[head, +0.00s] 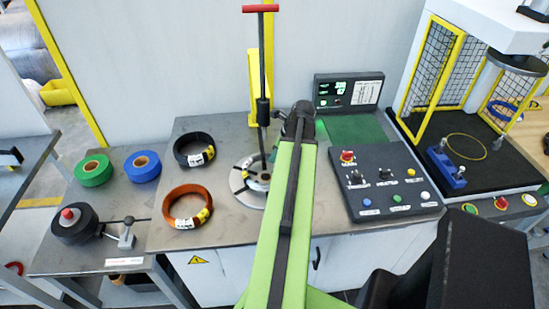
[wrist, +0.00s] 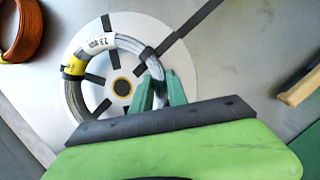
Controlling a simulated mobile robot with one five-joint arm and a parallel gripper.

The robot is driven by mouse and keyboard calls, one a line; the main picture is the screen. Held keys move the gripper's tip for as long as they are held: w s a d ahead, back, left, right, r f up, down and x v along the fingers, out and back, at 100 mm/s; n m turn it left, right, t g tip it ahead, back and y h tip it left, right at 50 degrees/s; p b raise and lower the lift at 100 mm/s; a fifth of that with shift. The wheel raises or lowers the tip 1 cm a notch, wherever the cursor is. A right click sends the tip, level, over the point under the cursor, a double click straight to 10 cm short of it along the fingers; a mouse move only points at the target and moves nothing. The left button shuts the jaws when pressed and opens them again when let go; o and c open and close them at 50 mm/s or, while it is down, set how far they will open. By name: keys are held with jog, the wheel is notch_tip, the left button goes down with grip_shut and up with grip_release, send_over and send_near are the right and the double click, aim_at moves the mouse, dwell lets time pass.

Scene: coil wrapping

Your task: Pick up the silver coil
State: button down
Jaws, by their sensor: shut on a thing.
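The silver coil (wrist: 74,102) lies over a white round plate with dark spokes (wrist: 183,62) and a dark centre hub in the wrist view. It carries a white label, a yellow tag and dark ties. My gripper (wrist: 160,88) has its green fingers on the coil's right side, shut on its ring. No gap between coil and plate can be made out.
An orange coil (head: 188,206) and a black coil (head: 194,150) lie left of the plate. A tall dark post with a red handle (head: 262,60) stands behind it. A control panel (head: 385,183) is to the right. Green and blue tape rolls (head: 143,166) sit on the left table.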

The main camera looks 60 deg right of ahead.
notch_tip(320, 180, up, 3)
jog(key=shift+r+p, duration=0.2)
jog(key=shift+p, duration=1)
jog(key=s+d+r+p, duration=0.4)
jog(key=s+r+p, duration=0.2)
jog(key=s, duration=0.5)
